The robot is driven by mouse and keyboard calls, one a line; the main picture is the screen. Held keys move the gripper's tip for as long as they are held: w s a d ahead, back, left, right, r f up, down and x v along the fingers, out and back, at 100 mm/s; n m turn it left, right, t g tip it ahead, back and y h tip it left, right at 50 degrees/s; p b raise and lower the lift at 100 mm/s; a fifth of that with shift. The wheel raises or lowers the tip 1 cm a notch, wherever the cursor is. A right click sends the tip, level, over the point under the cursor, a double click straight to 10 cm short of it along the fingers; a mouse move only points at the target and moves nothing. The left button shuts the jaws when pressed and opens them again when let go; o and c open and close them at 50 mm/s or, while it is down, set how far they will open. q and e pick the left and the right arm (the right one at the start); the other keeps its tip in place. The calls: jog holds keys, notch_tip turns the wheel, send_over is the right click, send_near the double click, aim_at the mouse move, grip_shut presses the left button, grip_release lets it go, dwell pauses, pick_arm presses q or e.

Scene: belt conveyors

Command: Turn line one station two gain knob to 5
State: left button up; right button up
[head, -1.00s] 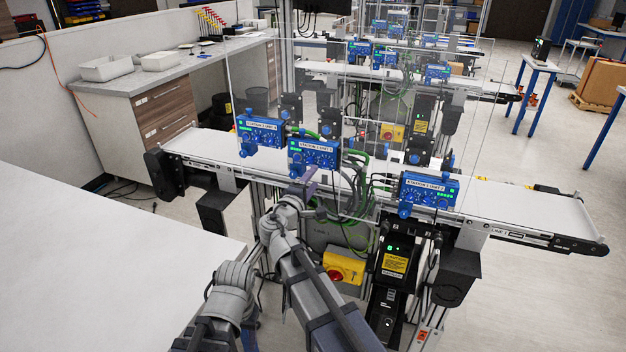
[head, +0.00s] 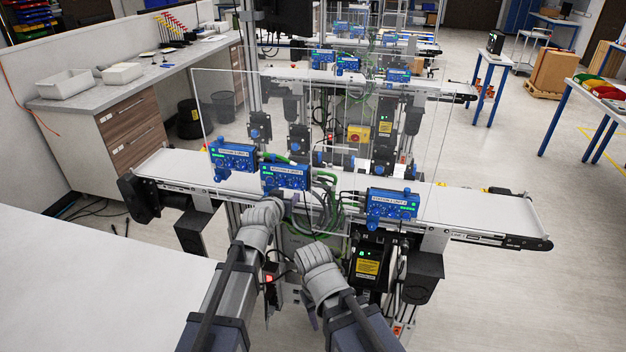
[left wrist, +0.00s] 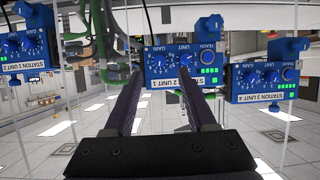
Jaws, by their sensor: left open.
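Three blue control boxes stand along the near conveyor. The middle box (head: 285,177) seems to be labelled station 2 unit 1. In the left wrist view, which is upside down, this middle box (left wrist: 178,80) shows a row of blue knobs and green lights. Its gain knob (left wrist: 158,60) lies between the fingertips as pictured. My left gripper (left wrist: 158,76) is open and empty, its dark fingers pointing at the box face. In the head view my left gripper (head: 284,197) is partly hidden by its wrist, just before the middle box. My right gripper (head: 312,317) is low and mostly hidden.
Neighbouring boxes stand left (head: 232,157) and right (head: 391,204) of the middle one. A clear panel (head: 325,100) rises behind them. The near conveyor belt (head: 480,208) is bare at its right. A white table (head: 90,285) fills the near left.

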aim_at(296, 186)
pick_arm(q)
jog(key=shift+w+r+b+x, duration=0.15)
jog(key=shift+b+x, duration=0.35)
jog(key=shift+x, duration=0.85)
jog(key=shift+r+b+x, duration=0.2)
jog(key=shift+b+x, duration=0.35)
jog(key=shift+x, duration=0.85)
jog(key=shift+w+r+b+x, duration=0.15)
jog(key=shift+b+x, duration=0.35)
jog(key=shift+x, duration=0.85)
jog(key=shift+s, duration=0.15)
pick_arm(e)
jog(key=f, duration=0.3)
jog(key=shift+s+a, duration=0.15)
jog(key=shift+s, duration=0.2)
pick_arm(q)
jog(key=shift+r, duration=0.1)
grip_shut()
